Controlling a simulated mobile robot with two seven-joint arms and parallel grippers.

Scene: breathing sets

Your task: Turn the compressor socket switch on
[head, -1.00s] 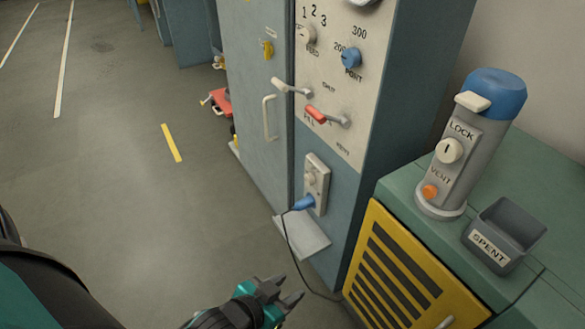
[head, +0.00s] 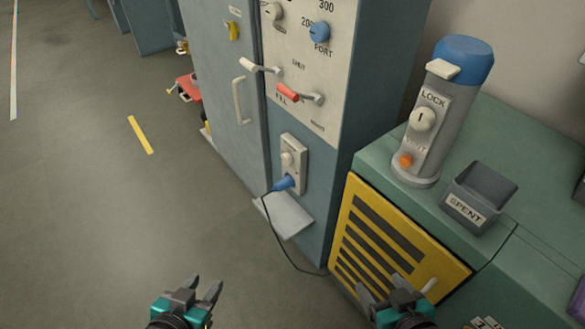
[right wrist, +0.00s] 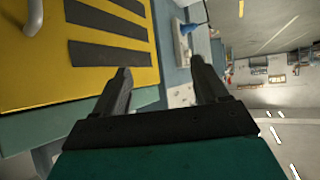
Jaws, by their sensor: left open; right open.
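The compressor socket (head: 293,163) is a pale plate on the blue-grey cabinet's front, with a round cream switch knob (head: 287,158) in its upper part. A blue plug (head: 284,183) sits in its lower part, and a dark cable hangs from it. The plug also shows at the top of the right wrist view (right wrist: 190,28). My left gripper (head: 203,285) is open and empty, low in front of the cabinet. My right gripper (head: 380,285) is open and empty, in front of the yellow louvred panel. Neither gripper touches the socket.
Above the socket are a red-handled lever (head: 288,94), a white lever (head: 250,66) and a blue knob (head: 320,31). A small pale shelf (head: 284,215) juts out below. The yellow panel (head: 440,265) and green bench (head: 380,157) stand right.

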